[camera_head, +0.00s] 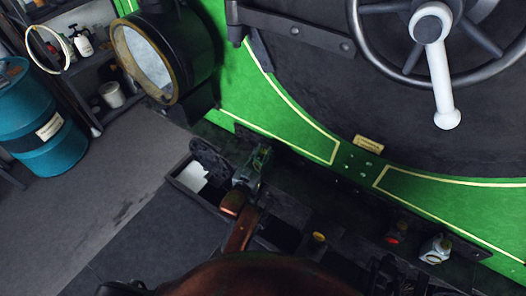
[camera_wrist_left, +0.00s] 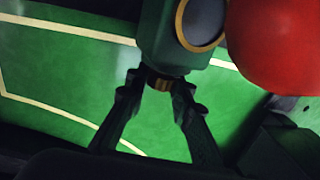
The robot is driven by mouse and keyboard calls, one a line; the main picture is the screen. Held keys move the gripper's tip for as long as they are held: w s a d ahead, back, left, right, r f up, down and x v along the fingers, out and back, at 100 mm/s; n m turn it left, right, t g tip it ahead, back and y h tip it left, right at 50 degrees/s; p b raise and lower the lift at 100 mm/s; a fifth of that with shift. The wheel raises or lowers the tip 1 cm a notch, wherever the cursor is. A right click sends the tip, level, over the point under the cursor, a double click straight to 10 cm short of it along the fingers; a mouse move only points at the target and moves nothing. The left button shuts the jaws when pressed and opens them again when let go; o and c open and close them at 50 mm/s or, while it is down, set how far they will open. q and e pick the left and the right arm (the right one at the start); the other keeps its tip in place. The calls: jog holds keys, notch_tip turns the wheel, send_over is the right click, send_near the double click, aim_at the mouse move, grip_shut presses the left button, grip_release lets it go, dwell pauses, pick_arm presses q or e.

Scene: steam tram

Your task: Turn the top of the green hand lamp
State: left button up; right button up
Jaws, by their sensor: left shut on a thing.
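The green hand lamp (camera_wrist_left: 178,45) is at the top of the left wrist view, dark green with a brass-rimmed round lens. A brass neck joins its end. My left gripper (camera_wrist_left: 160,84) has its two fingertips closed on this brass part. In the head view my left gripper (camera_head: 256,164) is low in front of the green-lined engine plate, and the lamp there is mostly hidden by it. My right gripper is not in view.
A large red round thing (camera_wrist_left: 275,45) is close beside the lamp. In the head view, a red-lensed lamp (camera_head: 396,232) and a pale-lensed lamp (camera_head: 436,249) stand right on the dark ledge. A handwheel (camera_head: 365,45) hangs above. A blue drum (camera_head: 40,115) stands left.

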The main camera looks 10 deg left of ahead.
pick_arm(q)
jog(key=shift+r+m+h+p, duration=0.15)
jog(key=shift+m+h+p, duration=0.15)
jog(key=shift+p, duration=0.15)
grip_shut()
jog(key=shift+a+h+p, duration=0.1)
jog(key=shift+h+p, duration=0.2)
jog(key=shift+h, duration=0.2)
jog(key=o, duration=1)
grip_release()
jog(key=v, duration=1.2)
jog(key=shift+r, duration=0.15)
